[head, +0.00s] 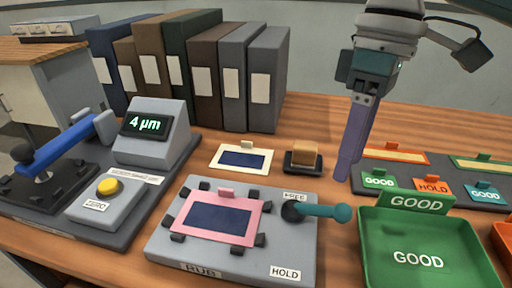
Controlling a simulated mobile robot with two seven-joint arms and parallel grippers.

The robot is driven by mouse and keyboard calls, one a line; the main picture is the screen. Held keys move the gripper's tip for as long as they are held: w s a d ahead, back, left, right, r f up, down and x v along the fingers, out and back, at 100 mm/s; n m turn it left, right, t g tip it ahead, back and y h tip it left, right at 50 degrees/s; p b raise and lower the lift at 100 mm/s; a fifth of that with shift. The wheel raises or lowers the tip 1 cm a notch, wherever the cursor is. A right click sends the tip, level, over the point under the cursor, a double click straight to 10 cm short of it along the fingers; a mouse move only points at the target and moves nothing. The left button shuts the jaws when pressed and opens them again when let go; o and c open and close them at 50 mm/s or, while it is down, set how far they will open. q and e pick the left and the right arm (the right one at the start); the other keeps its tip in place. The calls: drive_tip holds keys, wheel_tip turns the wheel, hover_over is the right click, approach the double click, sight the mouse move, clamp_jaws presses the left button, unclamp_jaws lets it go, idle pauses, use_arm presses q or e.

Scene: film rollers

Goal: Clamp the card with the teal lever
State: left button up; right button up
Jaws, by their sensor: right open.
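The teal lever (328,211) sits at the right side of a grey plate (165,243) and points right from its dark pivot, just below the FREE label (295,196). The HOLD label (285,272) is at the plate's front right corner. A pink-framed card (215,216) with a dark blue window lies flat on the plate among several small dark corner blocks. My right gripper (345,168) is open and empty, pointing down above the table behind the lever and apart from it. My left gripper is out of view.
A green GOOD tray (470,263) stands right of the lever. A cream-framed card (258,151) and a brown block on a dark holder (303,168) lie behind the plate. A gauge reading 4 µm (145,123) stands left, binders (235,75) behind.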

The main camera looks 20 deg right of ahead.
sight(335, 208)
drive_tip(key=f, duration=0.3)
drive_tip(key=s+a+f+b, duration=0.1)
drive_tip(key=f, duration=0.2)
drive_tip(key=f+b, duration=0.1)
drive_tip(key=f, duration=0.2)
drive_tip(key=shift+s+a+f, duration=0.2)
drive_tip(key=shift+a+f, duration=0.1)
drive_tip(key=shift+f, duration=0.05)
clamp_jaws()
idle(0.9)
